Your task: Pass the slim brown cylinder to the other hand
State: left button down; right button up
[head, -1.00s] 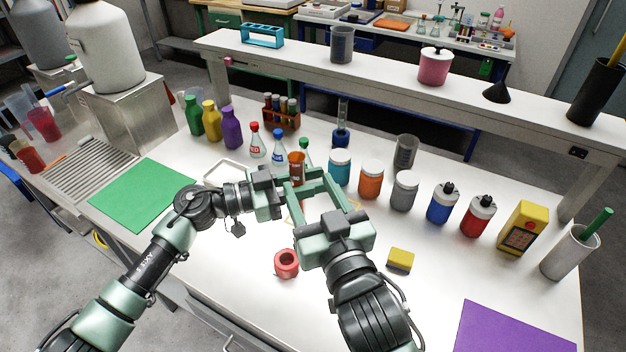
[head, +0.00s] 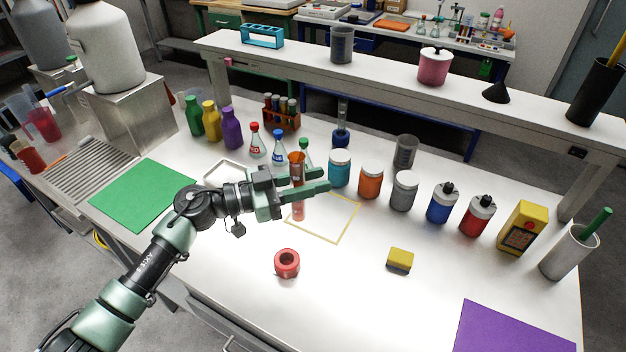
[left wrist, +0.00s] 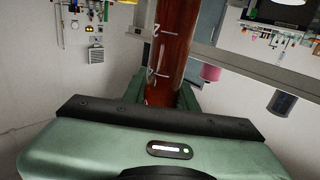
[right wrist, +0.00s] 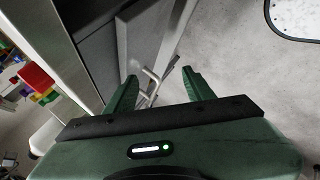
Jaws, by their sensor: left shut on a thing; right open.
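The slim brown cylinder (head: 299,206) is upright in the head view, with graduation marks that show in the left wrist view (left wrist: 174,45). My left gripper (head: 318,181) is shut on it around its middle, above the table by the yellow square outline. In the left wrist view the cylinder rises between the left fingers. My right gripper (right wrist: 160,88) is open and empty in its own wrist view, with floor and a cabinet front behind its fingers. My right gripper is not in the head view.
A red ring (head: 287,263) and a yellow sponge (head: 400,260) lie on the table in front. Jars (head: 371,180) and bottles stand in a row behind. A green mat (head: 143,195) lies at left, a purple mat (head: 515,330) at right. The front middle is mostly clear.

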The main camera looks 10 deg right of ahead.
jog(key=s+d+f+m+g+h, duration=0.1)
jog(key=d+f+m, duration=0.1)
jog(key=d+f, duration=0.35)
jog(key=s+d+f+m+g, duration=0.1)
jog(key=d+f+m, duration=0.1)
jog(key=f, duration=0.6)
jog(key=s+d+f+m+g+h, duration=0.1)
jog(key=s+d+f+g, duration=0.15)
jog(key=f, duration=0.35)
jog(key=s+d+f+m+g+h, duration=0.2)
jog(key=s+d+f+m+g, duration=0.1)
jog(key=s+d+f+m, duration=0.7)
jog(key=s+d+f, duration=0.1)
jog(key=d, duration=0.3)
jog(key=shift+s+d, duration=0.2)
jog(key=shift+s, duration=0.15)
jog(key=shift+f, duration=0.1)
